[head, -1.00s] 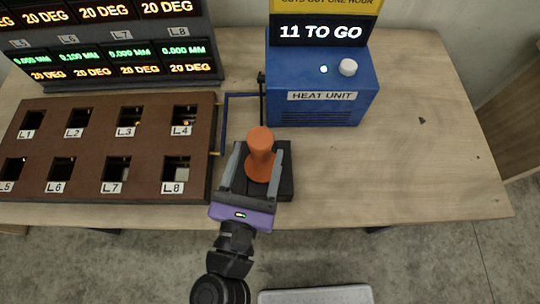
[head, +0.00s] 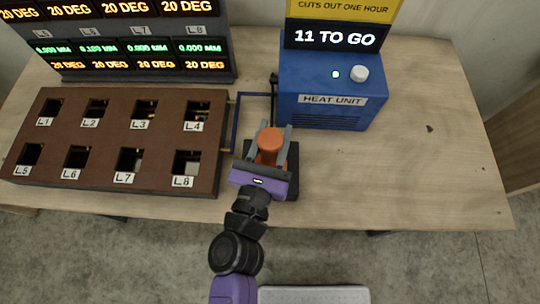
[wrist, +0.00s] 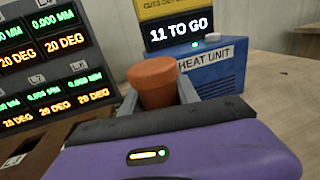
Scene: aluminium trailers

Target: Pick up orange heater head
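The orange heater head (head: 271,147) stands upright on a small black base (head: 291,172) in front of the blue heat unit. My gripper (head: 271,138) has its two grey fingers on either side of the heater head, around its upper part. The wrist view shows the heater head's round top (wrist: 155,80) between the grey fingers (wrist: 158,95), above my purple gripper body. The fingers' contact with the head is hidden, so I cannot tell whether they press on it.
The blue heat unit (head: 325,92), reading "11 TO GO", stands behind. A brown block (head: 110,140) with labelled square openings lies at left, before a dark display panel (head: 135,45). Blue and brass pipes (head: 236,120) run between.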

